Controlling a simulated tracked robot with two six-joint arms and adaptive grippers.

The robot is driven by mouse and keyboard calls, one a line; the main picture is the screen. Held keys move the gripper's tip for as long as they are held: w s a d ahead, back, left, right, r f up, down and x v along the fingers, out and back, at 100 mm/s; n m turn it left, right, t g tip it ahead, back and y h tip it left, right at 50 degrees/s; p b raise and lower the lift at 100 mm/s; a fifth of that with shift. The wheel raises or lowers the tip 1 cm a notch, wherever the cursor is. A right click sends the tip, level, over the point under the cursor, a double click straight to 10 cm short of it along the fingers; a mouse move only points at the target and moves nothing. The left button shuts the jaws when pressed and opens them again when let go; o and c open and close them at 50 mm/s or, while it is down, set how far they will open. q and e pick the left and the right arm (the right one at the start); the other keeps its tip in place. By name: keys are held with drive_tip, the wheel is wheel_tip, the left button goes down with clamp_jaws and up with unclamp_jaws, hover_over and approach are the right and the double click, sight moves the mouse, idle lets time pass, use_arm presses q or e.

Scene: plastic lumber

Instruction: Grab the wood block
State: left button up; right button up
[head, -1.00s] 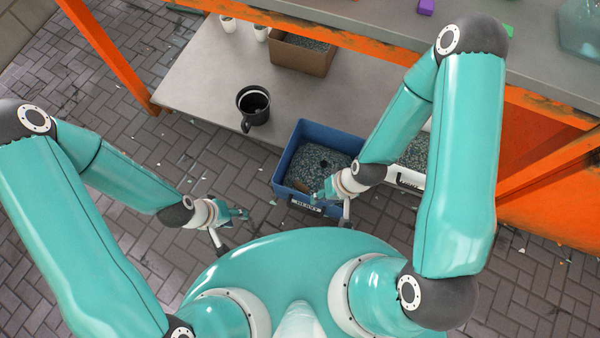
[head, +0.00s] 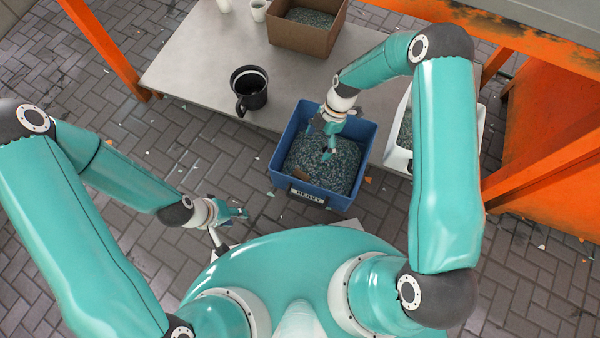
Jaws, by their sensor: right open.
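A small brown piece that looks like the wood block (head: 300,174) lies on the grey-green granules at the front left inside the blue bin (head: 347,200). The bin's front label reads "HEAVY". My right gripper (head: 324,145) is open and points down into the bin, above and to the right of the brown piece, apart from it. I cannot tell its exact height over the granules. My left gripper (head: 236,214) is over the floor left of the bin, and its fingers are too small to read.
A white bin (head: 399,158) with granules stands to the right, partly behind my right arm. A grey table (head: 205,70) behind holds a black mug (head: 249,90), white cups (head: 259,10) and a brown box (head: 298,38) of granules. An orange frame (head: 548,165) stands at the right.

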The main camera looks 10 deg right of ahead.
drive_tip(key=f+n+b, duration=0.1)
drive_tip(key=f+n, duration=0.1)
drive_tip(key=f, duration=0.2)
drive_tip(key=a+f+n+b, duration=0.1)
drive_tip(key=f+b, duration=0.1)
drive_tip(key=f, duration=0.1)
drive_tip(key=a+f+n+b, duration=0.1)
drive_tip(key=f+n+b, duration=0.1)
drive_tip(key=f, duration=0.2)
drive_tip(key=shift+w+f+n+g, duration=0.1)
drive_tip(key=shift+f+n+g, duration=0.2)
drive_tip(key=shift+g, duration=0.1)
drive_tip(key=shift+a+b+x, duration=0.15)
drive_tip(key=shift+b+x, duration=0.35)
drive_tip(key=shift+x, duration=0.8)
drive_tip(key=shift+a+b+x, duration=0.15)
drive_tip(key=shift+b+x, duration=0.35)
drive_tip(key=shift+x, duration=0.8)
use_arm(q)
wheel_tip(320, 180, down, 8)
use_arm(e)
drive_tip(key=shift+r, duration=0.1)
drive_tip(key=c, duration=0.9)
